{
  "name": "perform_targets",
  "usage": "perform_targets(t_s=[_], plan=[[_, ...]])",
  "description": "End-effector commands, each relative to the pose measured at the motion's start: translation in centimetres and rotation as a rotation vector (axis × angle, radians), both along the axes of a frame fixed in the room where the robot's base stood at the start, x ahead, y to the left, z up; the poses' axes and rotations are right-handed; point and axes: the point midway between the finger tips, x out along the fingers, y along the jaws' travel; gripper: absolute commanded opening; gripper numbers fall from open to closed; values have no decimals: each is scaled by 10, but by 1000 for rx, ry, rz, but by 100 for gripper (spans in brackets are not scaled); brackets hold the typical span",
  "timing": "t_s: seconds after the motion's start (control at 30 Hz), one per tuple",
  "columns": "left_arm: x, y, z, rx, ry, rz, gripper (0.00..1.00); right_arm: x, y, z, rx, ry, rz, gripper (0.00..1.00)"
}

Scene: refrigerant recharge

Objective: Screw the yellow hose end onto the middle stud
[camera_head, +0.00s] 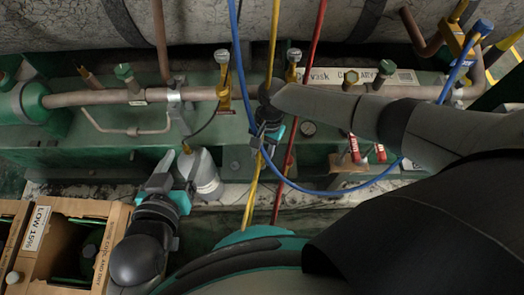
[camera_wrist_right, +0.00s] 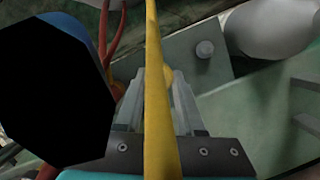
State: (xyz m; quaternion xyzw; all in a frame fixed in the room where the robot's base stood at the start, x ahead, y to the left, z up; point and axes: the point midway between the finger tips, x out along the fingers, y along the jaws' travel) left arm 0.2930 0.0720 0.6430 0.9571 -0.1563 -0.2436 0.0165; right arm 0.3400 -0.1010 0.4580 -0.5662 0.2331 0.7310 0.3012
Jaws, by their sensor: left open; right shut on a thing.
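The yellow hose (camera_head: 274,40) hangs from the top of the head view, passes my right gripper (camera_head: 260,143) and continues down to the left. In the right wrist view the hose (camera_wrist_right: 155,60) runs lengthwise past my right gripper (camera_wrist_right: 170,100), whose fingers are shut on it. A rounded yellow part shows between the fingertips, partly behind the hose. I cannot make out the hose end or tell which stud is the middle one. My left gripper (camera_head: 176,172) is open and empty, close beside a grey canister (camera_head: 207,180) with a brass top.
A blue hose (camera_head: 240,90) loops across the front, and a red hose (camera_head: 312,55) hangs to the right. A wooden crate (camera_head: 85,208) stands at lower left.

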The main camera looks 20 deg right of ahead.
Motion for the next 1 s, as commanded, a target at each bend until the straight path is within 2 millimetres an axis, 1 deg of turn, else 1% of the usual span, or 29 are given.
perform_targets(t_s=[0.4,1.0], plan=[[0,0,0,0,0,0,69,0,0,-1,0,0,-1,0],[0,0,-6,0,0,0,69,0,0,-10,0,0,-2,0]])
